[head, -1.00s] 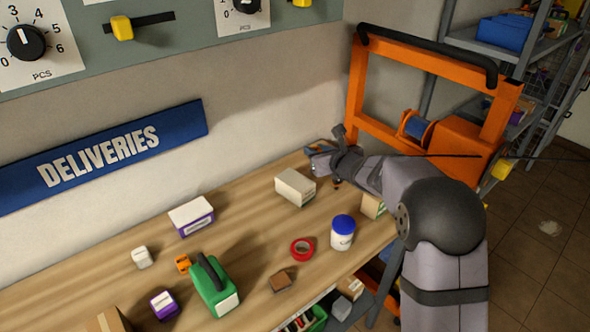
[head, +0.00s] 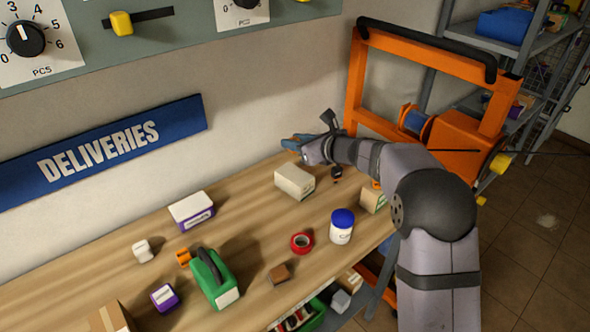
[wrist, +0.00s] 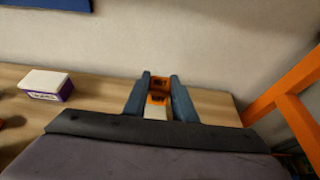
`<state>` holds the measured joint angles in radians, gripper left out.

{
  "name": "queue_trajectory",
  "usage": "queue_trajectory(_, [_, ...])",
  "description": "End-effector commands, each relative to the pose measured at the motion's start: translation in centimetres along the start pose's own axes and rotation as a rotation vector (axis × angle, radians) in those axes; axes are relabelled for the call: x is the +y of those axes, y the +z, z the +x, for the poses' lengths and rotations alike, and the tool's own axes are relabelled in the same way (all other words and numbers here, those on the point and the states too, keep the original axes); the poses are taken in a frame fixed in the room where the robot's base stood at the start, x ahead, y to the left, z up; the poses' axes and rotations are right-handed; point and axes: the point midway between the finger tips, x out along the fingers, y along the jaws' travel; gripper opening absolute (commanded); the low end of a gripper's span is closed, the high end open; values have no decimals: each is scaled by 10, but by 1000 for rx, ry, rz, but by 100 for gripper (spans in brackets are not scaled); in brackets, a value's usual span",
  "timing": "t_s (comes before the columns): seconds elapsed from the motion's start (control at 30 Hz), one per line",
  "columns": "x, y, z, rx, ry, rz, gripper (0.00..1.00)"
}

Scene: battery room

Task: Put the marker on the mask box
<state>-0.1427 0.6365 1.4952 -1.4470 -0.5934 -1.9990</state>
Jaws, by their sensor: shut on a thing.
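My gripper (head: 291,143) is above the far right part of the workbench, near the wall, with its blue fingers pointing left. In the wrist view my gripper (wrist: 158,95) is shut on a small orange thing (wrist: 158,84) with dark print; a whitish part shows below it. I cannot tell whether this is the marker. No other marker is clear. A white box with a purple label (head: 192,212) stands on the bench left of my gripper. A cream box (head: 294,183) stands just below my gripper. The print is too small to tell which is the mask box.
The workbench (head: 245,232) also holds a red tape roll (head: 301,243), a blue-lidded tub (head: 342,227), a green canister (head: 214,281), a brown block (head: 279,274) and several small boxes. An orange frame (head: 354,85) stands at the right. The wall runs behind.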

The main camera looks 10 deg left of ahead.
Motion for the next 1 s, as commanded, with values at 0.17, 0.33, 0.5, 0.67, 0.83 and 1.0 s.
queue_trajectory(0.17, [0,-28,11,2,1,3,3])
queue_trajectory(0.33, [0,-42,17,1,-1,1,3])
queue_trajectory(0.5, [0,-45,18,0,-1,0,3])
queue_trajectory(0.67, [0,-57,23,2,-1,2,3])
queue_trajectory(0.83, [0,-74,30,2,0,2,3])
queue_trajectory(1.0, [0,-78,32,-1,-2,-1,3])
